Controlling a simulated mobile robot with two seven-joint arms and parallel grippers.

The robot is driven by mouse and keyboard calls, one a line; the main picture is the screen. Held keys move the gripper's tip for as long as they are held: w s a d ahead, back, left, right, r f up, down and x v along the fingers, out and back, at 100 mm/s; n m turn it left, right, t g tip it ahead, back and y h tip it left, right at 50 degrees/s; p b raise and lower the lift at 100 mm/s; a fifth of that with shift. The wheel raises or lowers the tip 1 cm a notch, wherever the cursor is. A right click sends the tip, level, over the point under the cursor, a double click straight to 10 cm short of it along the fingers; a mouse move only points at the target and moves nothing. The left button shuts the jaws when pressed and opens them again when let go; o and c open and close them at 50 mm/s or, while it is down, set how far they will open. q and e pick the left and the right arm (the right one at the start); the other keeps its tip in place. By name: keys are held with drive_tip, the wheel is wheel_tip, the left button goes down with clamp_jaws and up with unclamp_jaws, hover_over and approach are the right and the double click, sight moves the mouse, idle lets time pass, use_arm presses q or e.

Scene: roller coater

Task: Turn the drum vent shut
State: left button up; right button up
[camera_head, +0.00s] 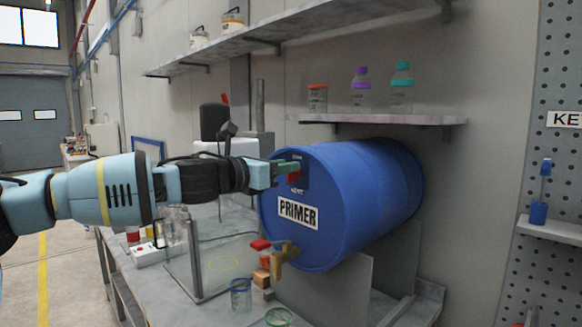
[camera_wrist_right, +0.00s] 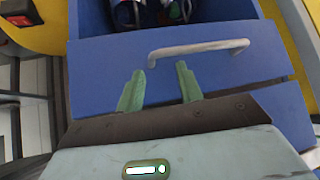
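The blue drum (camera_head: 345,200) marked PRIMER lies on its side on a stand, its round end facing me. The drum vent (camera_head: 294,177) is a small red part near the top of that end, above a small label. My left gripper (camera_head: 288,170) is right at the vent, its green fingers overlapping it in the picture. Whether the fingers are closed on the vent is too small to tell. My right gripper (camera_wrist_right: 161,84) shows only in the right wrist view. Its green fingers are apart with nothing between them, in front of a blue drawer.
A brass tap (camera_head: 283,256) with a red handle sits low on the drum's end. Glass beakers (camera_head: 241,294) stand below it. A shelf with bottles (camera_head: 401,90) hangs above the drum. In the right wrist view, the blue drawer has a pale handle (camera_wrist_right: 200,48) and stands open.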

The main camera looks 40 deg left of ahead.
use_arm(q)
drive_tip(key=shift+w, duration=0.1)
use_arm(e)
drive_tip(key=shift+s+f, duration=0.1)
drive_tip(key=shift+s, duration=0.05)
use_arm(q)
drive_tip(key=shift+r, duration=0.1)
clamp_jaws()
use_arm(e)
drive_tip(key=shift+s+d+f, duration=0.1)
drive_tip(key=shift+s+d, duration=0.1)
drive_tip(key=shift+s, duration=0.05)
